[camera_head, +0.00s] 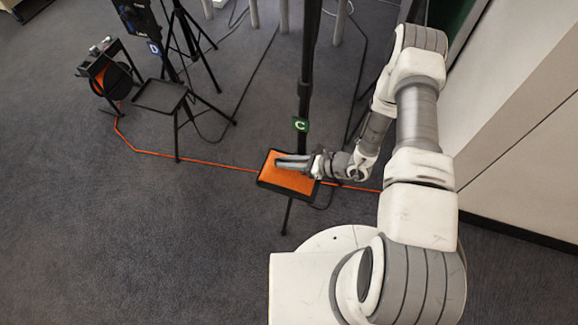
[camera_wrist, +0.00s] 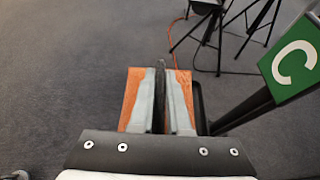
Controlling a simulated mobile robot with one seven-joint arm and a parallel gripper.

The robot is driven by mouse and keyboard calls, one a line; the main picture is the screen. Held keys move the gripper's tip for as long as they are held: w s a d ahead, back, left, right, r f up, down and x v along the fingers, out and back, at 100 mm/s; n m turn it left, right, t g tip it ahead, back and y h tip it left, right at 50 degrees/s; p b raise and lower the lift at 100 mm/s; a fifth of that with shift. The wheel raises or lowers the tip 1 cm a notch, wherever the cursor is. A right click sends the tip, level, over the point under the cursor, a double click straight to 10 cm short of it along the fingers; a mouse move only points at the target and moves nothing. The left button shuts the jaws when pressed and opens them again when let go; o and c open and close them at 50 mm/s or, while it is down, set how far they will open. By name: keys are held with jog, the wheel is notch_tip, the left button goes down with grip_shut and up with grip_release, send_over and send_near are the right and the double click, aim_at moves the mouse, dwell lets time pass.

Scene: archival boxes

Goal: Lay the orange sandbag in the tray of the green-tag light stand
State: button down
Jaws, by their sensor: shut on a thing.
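The orange sandbag (camera_head: 295,181) is at the tray of the green-tag light stand. The tray's dark rim (camera_head: 281,192) shows along the bag's edge. The wrist view shows the bag (camera_wrist: 133,95) on both sides of my fingers, with a dark tray edge (camera_wrist: 201,108) to its right. I cannot tell whether the bag rests on the tray or hangs just above it. My gripper (camera_head: 280,162) is shut on the bag's dark strap (camera_wrist: 159,85). The green tag with a white C (camera_head: 300,124) is on the stand's pole and also shows close by in the wrist view (camera_wrist: 295,60).
Another stand with a blue D tag (camera_head: 154,47) and an empty dark tray (camera_head: 160,95) stands at the upper left. A cable reel (camera_head: 112,78) beside it feeds an orange cable (camera_head: 205,161) across the carpet. A pale cabinet (camera_head: 525,130) lines the right. Floor at left is clear.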

jog(key=shift+w+d+f+b, duration=0.15)
jog(key=shift+w+f, duration=0.2)
jog(key=shift+w, duration=0.25)
jog(key=shift+w+d+f+b, duration=0.15)
jog(key=shift+w+f, duration=0.15)
jog(key=shift+w, duration=0.3)
jog(key=shift+f+b, duration=0.75)
jog(key=shift+f, duration=1.25)
jog(key=shift+f, duration=0.15)
jog(key=c, duration=0.9)
grip_release()
